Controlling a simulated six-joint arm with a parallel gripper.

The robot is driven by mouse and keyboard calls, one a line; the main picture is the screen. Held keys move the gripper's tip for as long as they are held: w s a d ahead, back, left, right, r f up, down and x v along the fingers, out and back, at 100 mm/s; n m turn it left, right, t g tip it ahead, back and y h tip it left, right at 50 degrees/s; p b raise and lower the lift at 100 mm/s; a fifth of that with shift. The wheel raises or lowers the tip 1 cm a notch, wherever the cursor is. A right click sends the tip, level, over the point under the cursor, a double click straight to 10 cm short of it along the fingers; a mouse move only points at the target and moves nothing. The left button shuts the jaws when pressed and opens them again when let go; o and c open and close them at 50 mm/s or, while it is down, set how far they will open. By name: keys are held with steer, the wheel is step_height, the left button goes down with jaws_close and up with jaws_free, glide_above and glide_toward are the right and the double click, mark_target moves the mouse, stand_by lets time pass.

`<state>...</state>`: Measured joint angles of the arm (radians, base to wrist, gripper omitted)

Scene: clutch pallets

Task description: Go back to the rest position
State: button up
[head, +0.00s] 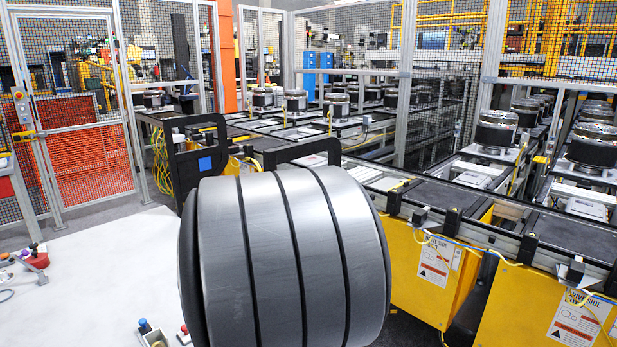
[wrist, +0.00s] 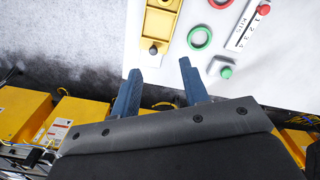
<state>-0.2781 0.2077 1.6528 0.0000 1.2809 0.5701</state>
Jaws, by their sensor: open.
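My gripper (wrist: 159,67) shows in the wrist view with its two blue fingers apart and nothing between them. The fingertips point toward the near edge of a white table (wrist: 138,45). In the head view a large grey banded arm link of mine fills the lower middle, and my gripper does not show there. The white table also shows at the left of the head view (head: 100,275); part of it is hidden behind my arm.
A yellow tray (wrist: 160,22), a green ring (wrist: 191,38), a labelled white plate (wrist: 243,28) and a grey box with a green button (wrist: 222,68) lie beyond my fingertips. Yellow conveyor bases (head: 425,270) stand at right. A mesh fence (head: 75,110) stands behind the table.

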steer(key=shift+s+a+f+m, duration=0.15)
steer(key=shift+s+a+m, duration=0.55)
steer(key=shift+s+m, duration=0.1)
steer(key=shift+s+a+f+m, duration=0.15)
steer(key=shift+s+a+m, duration=0.55)
steer(key=shift+m, duration=0.1)
